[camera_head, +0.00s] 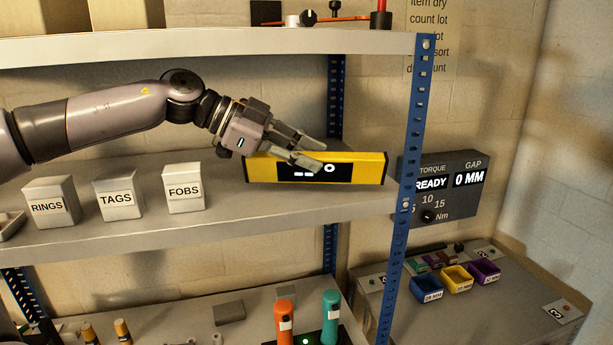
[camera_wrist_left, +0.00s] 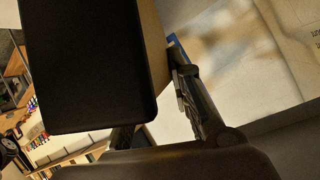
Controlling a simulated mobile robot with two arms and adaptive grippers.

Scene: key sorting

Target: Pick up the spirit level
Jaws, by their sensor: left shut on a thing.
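The spirit level is a long yellow bar (camera_head: 366,169) with a dark panel on its front face. In the head view it lies along the right part of the middle shelf, close to the blue upright. My left gripper (camera_head: 318,157) reaches in from the left and is shut on the level near its middle, with one finger in front of the dark panel and one behind. I cannot tell whether the level touches the shelf. In the left wrist view, a large dark shape fills the upper left beside the finger links (camera_wrist_left: 195,105). My right gripper is not in view.
White boxes marked RINGS (camera_head: 52,203), TAGS (camera_head: 118,194) and FOBS (camera_head: 184,189) stand left on the middle shelf (camera_head: 230,217). A blue upright (camera_head: 408,170) stands near the level's right end, with a torque display (camera_head: 462,158) behind it. The upper shelf (camera_head: 230,45) hangs above the arm.

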